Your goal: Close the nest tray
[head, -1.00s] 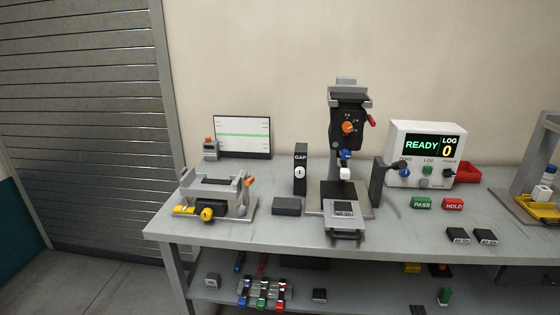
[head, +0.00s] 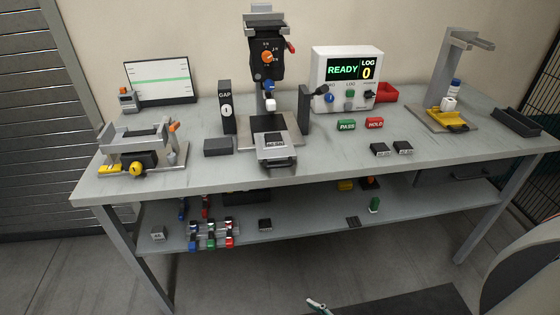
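The nest tray (head: 278,157) sits at the front of the press stand (head: 266,65), in the middle of the bench. It sticks out toward the bench's front edge, with its handle facing me. A dark block with a pale label (head: 274,139) lies on the tray. The press has an orange knob, a red lever, and a blue and white tip above the tray. A small pale and green part shows at the bottom edge, and I cannot tell what it is. Neither of my grippers is clearly in view.
A READY/LOG display box (head: 346,78) stands right of the press. A clamp fixture (head: 140,146) is at the left, and a GAP post (head: 227,107) beside the press. A lower shelf (head: 320,227) holds small parts.

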